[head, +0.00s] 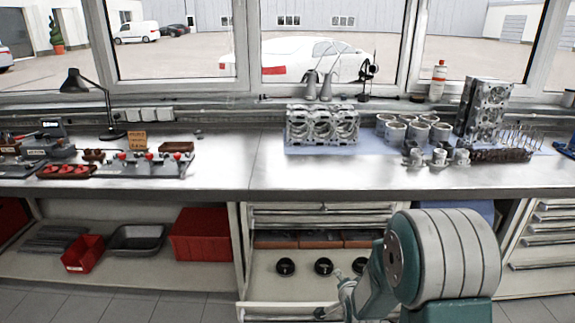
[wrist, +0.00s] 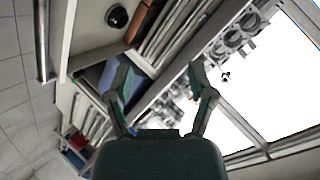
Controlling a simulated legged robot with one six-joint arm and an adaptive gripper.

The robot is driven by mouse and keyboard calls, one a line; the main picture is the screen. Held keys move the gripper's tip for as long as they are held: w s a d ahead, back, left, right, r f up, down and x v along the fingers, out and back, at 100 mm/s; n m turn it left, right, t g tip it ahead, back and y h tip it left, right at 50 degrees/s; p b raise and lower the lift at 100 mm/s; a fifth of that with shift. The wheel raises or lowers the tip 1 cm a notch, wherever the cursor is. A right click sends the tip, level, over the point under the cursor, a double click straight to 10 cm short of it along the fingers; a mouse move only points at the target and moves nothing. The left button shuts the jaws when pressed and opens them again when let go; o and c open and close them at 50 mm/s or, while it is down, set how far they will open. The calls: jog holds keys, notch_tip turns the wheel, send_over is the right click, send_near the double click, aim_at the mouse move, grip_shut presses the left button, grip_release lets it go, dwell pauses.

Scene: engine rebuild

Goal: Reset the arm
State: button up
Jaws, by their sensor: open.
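My gripper (head: 334,294) is low in the head view, in front of the workbench and over the pulled-out drawer (head: 262,287). In the wrist view its two fingers stand wide apart with nothing between the tips (wrist: 157,75). My green and white arm hides the right part of the drawer in the head view. Black round parts (head: 286,267), (head: 323,266) and (head: 360,265) lie in the drawer, apart from the gripper as far as I can see. One black round part (wrist: 117,16) also shows at the top of the wrist view.
The bench top (head: 232,165) carries an engine block (head: 322,126), cylinder liners (head: 412,129), an upright cylinder head (head: 484,110) and a black lamp (head: 88,95). Red bins (head: 200,235) stand on the lower left shelf. The bench front edge lies beyond my arm; the middle-left bench top is clear.

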jog(key=s+r+n+g, duration=0.1)
jog(key=s+r+n, duration=0.2)
jog(key=s+r, duration=0.35)
jog(key=s+r+n+g, duration=0.2)
jog(key=s+r, duration=0.2)
jog(key=r, duration=0.5)
jog(key=s+r+n+g, duration=0.1)
jog(key=s+r+n, duration=0.2)
jog(key=s, duration=0.7)
jog(key=s+r+n+g, duration=0.2)
jog(key=s+r+n, duration=0.1)
jog(key=s, duration=0.8)
jog(key=shift+r, duration=0.55)
